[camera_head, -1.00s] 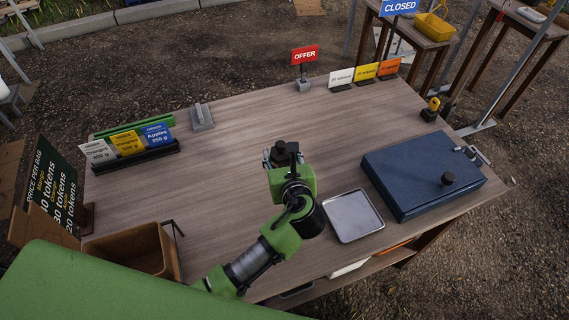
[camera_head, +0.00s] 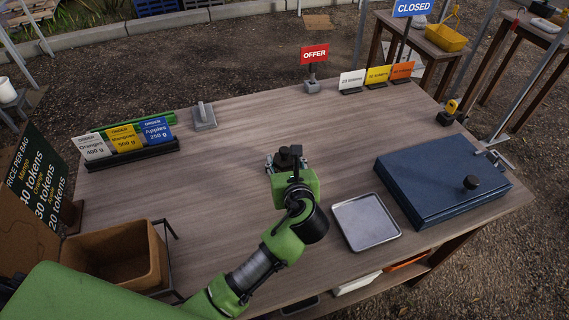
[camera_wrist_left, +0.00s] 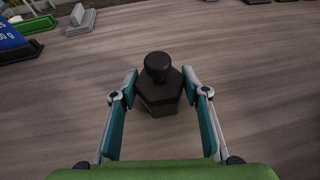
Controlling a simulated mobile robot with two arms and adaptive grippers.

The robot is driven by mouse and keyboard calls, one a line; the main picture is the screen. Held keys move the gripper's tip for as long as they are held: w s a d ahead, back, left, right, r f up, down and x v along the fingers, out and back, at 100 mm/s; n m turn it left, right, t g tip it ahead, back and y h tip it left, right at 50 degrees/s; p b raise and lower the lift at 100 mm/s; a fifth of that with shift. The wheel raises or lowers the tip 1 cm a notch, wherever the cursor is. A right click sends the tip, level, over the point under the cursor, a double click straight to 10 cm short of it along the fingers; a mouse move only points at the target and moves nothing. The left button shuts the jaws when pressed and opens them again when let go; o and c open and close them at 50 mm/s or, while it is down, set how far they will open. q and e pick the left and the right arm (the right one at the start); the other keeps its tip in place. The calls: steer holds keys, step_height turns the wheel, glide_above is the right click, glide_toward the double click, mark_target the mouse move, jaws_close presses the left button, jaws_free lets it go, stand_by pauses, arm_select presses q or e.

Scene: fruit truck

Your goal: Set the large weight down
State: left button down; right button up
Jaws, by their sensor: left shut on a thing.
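The large weight (camera_wrist_left: 158,92) is a dark hexagonal block with a round knob on top. It stands upright between the fingers of my left gripper (camera_wrist_left: 160,105) in the left wrist view. In the head view the left gripper (camera_head: 287,160) is over the middle of the wooden table, shut on the weight (camera_head: 290,153), which is partly hidden by the gripper. The weight's base is at or just above the tabletop; I cannot tell whether it touches. My right gripper is not in view.
A metal tray (camera_head: 366,221) lies just right of my left arm. A blue case (camera_head: 440,178) with a small dark weight (camera_head: 471,182) on it is at the right. Order cards (camera_head: 124,139) stand at the left, a brown bin (camera_head: 122,255) at front left. The table's middle is clear.

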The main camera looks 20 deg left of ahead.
arm_select(q)
steer(key=shift+w+r, duration=0.1)
stand_by(0.4)
steer(key=c, duration=1.2)
jaws_free()
steer(key=shift+f, duration=0.3)
